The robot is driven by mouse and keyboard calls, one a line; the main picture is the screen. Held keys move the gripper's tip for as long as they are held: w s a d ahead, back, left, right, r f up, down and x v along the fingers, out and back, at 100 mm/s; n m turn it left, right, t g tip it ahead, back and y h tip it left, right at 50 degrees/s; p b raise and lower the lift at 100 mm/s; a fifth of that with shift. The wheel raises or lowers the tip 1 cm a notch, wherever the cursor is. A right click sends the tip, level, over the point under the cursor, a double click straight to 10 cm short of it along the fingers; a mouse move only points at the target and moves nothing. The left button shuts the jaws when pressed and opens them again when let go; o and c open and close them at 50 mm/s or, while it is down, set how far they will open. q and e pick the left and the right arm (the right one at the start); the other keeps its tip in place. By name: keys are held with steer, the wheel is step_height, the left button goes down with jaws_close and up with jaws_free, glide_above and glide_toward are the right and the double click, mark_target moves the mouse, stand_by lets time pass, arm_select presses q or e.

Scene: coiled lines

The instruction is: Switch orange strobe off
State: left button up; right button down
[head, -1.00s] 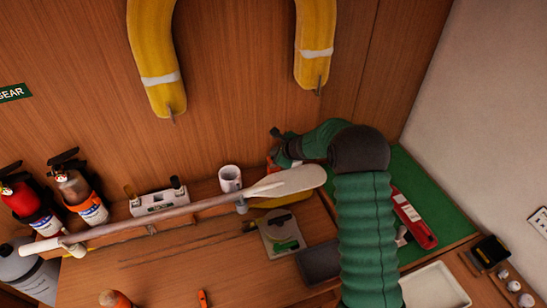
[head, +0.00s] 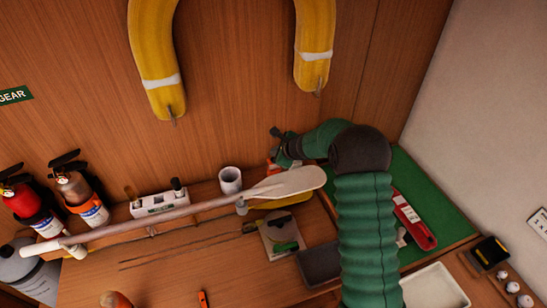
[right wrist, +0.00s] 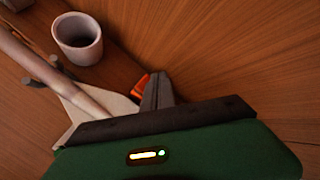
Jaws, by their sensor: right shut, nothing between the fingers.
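A small orange object (right wrist: 140,87), which looks like the orange strobe, shows in the right wrist view just left of my right gripper's fingers (right wrist: 157,92). Most of it is hidden by the gripper, and I cannot make out its switch or whether it is lit. In the head view only a sliver of orange (head: 271,167) shows under my right gripper (head: 277,133). The right gripper is shut and empty, close to the orange object; I cannot tell whether they touch. My left gripper is not in view.
The wood wall (head: 230,90) is close behind. A red item (head: 414,222) lies on the green mat (head: 440,200) right of my arm. Fire extinguishers (head: 80,195) stand far left.

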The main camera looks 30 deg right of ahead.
step_height(320, 180, up, 6)
steer(key=p, duration=0.5)
steer(key=shift+d, duration=0.1)
